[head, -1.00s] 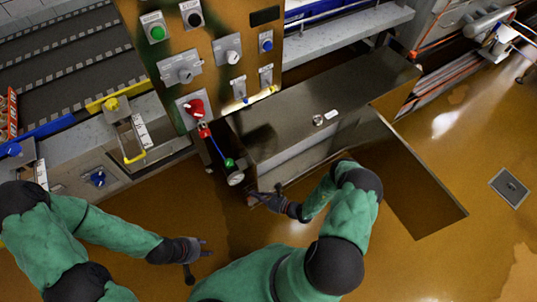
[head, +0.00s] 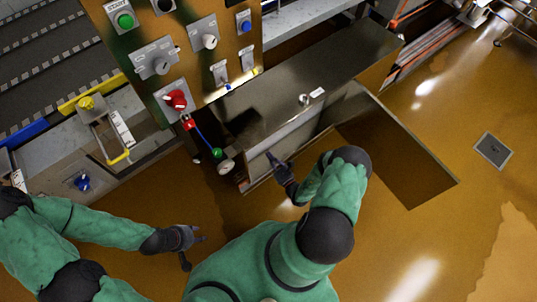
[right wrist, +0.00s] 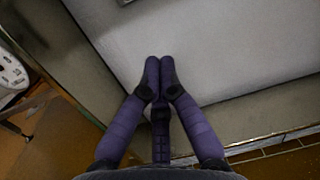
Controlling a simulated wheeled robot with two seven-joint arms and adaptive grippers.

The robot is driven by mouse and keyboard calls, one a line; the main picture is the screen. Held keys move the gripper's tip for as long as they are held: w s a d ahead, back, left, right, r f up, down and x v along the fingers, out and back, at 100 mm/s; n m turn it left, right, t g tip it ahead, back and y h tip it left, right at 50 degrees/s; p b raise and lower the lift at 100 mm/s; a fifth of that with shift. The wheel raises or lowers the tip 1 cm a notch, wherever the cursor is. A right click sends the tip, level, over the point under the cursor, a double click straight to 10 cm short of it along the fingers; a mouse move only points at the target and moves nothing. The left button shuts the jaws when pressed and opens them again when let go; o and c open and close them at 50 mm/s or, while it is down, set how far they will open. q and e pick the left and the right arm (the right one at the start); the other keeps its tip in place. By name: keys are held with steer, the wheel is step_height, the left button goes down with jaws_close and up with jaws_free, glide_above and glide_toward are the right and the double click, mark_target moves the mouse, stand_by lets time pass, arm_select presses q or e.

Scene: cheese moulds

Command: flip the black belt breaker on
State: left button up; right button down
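A long steel cabinet (head: 305,75) stands right of the control panel, with its front open and a pale interior showing. I cannot make out the black belt breaker in the head view. In the right wrist view a small dark piece (right wrist: 125,2) is cut off at the top edge of a pale grey surface (right wrist: 220,50); I cannot tell whether it is the breaker. My right gripper (head: 270,158), also in the right wrist view (right wrist: 160,66), has its fingertips together, empty, before the cabinet's open front. My left gripper (head: 196,248) is open and empty over the floor.
The control panel (head: 180,60) carries a green button (head: 125,20), a red rotary switch (head: 175,99) and other knobs. The floor is clear.

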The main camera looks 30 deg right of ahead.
arm_select(q)
steer(key=shift+f+b, duration=1.15)
steer(key=shift+f, duration=0.15)
arm_select(e)
steer(key=w+r, duration=0.4)
steer(key=w, duration=0.2)
steer(key=shift+w+a+r, duration=0.2)
steer(key=shift+a, duration=0.2)
